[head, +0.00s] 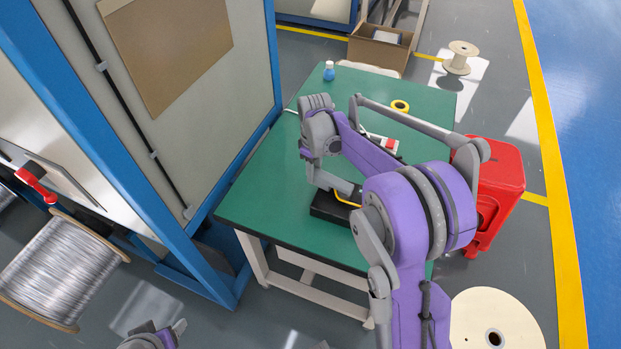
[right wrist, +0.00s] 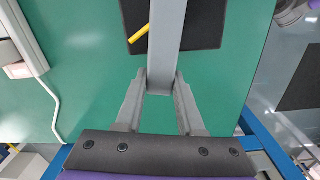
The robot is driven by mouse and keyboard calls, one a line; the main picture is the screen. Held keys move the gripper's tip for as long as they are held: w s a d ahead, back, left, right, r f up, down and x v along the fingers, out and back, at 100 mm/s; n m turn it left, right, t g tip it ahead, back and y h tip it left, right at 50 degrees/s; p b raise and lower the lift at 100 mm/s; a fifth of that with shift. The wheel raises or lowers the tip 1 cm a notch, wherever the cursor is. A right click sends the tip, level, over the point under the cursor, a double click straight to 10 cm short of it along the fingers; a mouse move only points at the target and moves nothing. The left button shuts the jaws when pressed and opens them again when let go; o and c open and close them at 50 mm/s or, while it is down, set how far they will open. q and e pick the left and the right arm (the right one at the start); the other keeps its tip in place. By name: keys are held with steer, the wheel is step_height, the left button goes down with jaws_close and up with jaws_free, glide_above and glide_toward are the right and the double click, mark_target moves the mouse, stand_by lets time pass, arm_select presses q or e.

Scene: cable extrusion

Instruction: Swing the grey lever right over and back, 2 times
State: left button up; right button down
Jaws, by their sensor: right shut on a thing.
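The grey lever (head: 338,184) shows as a short bar above a black base (head: 326,207) on the green table. In the right wrist view the lever (right wrist: 167,40) runs up past the black base (right wrist: 203,24). My right gripper (head: 314,174) reaches down from above and is shut on the lever. In the right wrist view its two fingertips (right wrist: 160,82) close on the lever's near end. A yellow piece (head: 345,199) is on the base. My arm hides part of the base. My left gripper (head: 160,337) is at the bottom edge, mostly cut off.
The green table (head: 265,190) also holds a blue bottle (head: 329,70), a yellow tape roll (head: 400,106) and a red-and-white item (head: 386,144). A blue-framed panel (head: 270,60) borders it on the left. A red bin (head: 500,175) stands right. A wire spool (head: 62,270) stands lower left.

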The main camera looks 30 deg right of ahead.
steer(key=d+m, duration=0.1)
steer(key=w+d+m, duration=0.1)
steer(key=d+m, duration=0.1)
steer(key=shift+w+d+m+b, duration=0.15)
steer(key=shift+d+m+b, duration=0.2)
steer(key=shift+d+m, duration=0.9)
steer(key=shift+a+m, duration=0.2)
steer(key=shift+m, duration=0.15)
steer(key=c, duration=0.5)
jaws_free()
step_height(320, 180, up, 11)
steer(key=shift+f+p, duration=0.1)
steer(key=shift+p, duration=0.25)
